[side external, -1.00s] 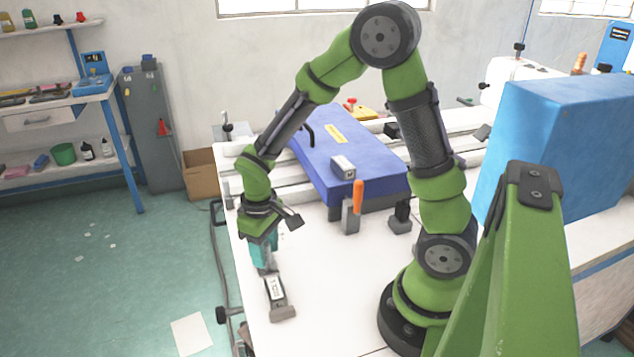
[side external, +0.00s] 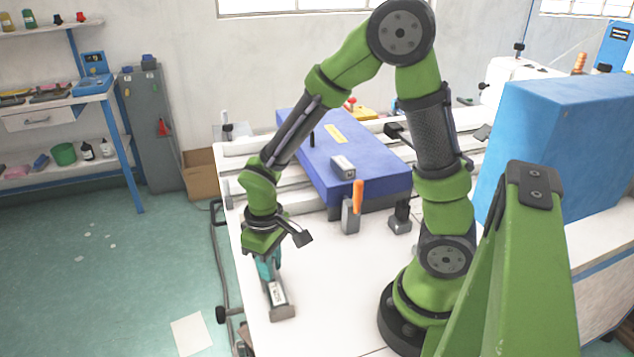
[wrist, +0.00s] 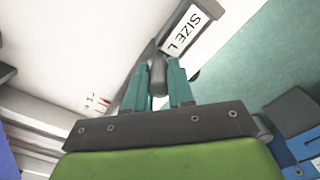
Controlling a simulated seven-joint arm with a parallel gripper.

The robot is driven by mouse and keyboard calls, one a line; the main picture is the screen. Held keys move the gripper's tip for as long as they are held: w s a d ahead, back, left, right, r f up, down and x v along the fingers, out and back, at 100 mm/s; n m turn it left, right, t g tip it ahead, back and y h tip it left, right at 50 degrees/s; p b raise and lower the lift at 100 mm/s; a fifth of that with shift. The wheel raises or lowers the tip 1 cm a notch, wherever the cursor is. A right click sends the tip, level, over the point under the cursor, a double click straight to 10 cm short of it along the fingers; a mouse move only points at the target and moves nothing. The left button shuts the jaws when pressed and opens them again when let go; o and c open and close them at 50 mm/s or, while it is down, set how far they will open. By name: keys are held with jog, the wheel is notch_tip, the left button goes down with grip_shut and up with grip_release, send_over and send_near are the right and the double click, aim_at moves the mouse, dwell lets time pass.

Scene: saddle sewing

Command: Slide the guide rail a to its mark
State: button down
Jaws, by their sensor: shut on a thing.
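In the wrist view the labelled bar (wrist: 192,30) runs to the upper right. My gripper (side external: 268,277) is down at the bar's far end. Its teal fingers (wrist: 158,80) are shut on a grey upright knob (wrist: 158,72) at that end of the bar. Small red and dark tick marks (wrist: 97,101) show on the table left of the fingers; which one is the rail's mark I cannot tell.
A blue padded block (side external: 375,180) with clamps stands behind on the white table (side external: 335,290). An orange-handled tool (side external: 358,197) stands at its front. The table's left edge runs close beside the bar. The table is clear right of the bar, up to my base.

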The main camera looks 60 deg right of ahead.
jog(key=c, duration=1)
grip_release()
jog(key=shift+o, duration=0.2)
jog(key=shift+r, duration=0.1)
notch_tip(320, 180, up, 17)
jog(key=s+d+r+m+t+y, duration=0.1)
jog(key=s+r+m+t+y, duration=0.1)
jog(key=s+t, duration=0.4)
jog(key=shift+s+r+m+t, duration=0.35)
jog(key=shift+r+m+t, duration=0.3)
jog(key=shift+m, duration=0.35)
